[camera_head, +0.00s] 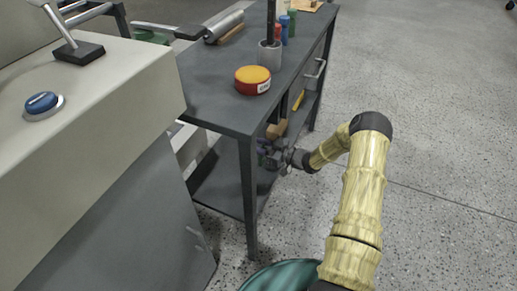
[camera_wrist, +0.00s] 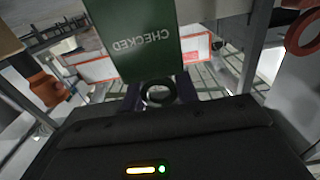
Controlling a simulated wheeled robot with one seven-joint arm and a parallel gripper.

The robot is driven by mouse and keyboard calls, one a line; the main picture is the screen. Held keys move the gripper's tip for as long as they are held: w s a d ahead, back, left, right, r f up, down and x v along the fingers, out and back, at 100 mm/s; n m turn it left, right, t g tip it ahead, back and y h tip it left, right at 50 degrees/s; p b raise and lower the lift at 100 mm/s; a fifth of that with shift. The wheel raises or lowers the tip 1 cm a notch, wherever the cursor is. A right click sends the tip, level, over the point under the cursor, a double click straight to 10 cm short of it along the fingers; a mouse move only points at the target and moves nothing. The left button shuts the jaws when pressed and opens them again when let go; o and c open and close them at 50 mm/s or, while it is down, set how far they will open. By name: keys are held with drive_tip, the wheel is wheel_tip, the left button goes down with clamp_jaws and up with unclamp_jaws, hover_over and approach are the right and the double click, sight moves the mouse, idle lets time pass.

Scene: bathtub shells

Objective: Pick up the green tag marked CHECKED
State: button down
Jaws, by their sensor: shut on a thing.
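The green tag (camera_wrist: 145,48) shows large in the wrist view, its white word CHECKED upside down. A dark ring (camera_wrist: 158,92) is at its near edge, between my fingertips. My gripper (camera_wrist: 159,90) is shut on the tag at this near end. In the head view my gripper (camera_head: 268,158) is low beside the dark workbench (camera_head: 205,82), under its top and behind the front leg. The tag cannot be made out in the head view.
The bench's front leg (camera_head: 248,200) and lower shelf (camera_head: 222,197) are close to my gripper. A red-and-yellow round tin (camera_head: 252,80) and a grey cup (camera_head: 269,55) stand on top. A machine with a blue button (camera_head: 42,103) stands left. Open floor (camera_head: 440,130) lies right.

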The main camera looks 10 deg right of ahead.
wheel_tip(320, 180, up, 7)
drive_tip(key=p, duration=0.2)
drive_tip(key=shift+p, duration=0.35)
drive_tip(key=shift+r, duration=0.15)
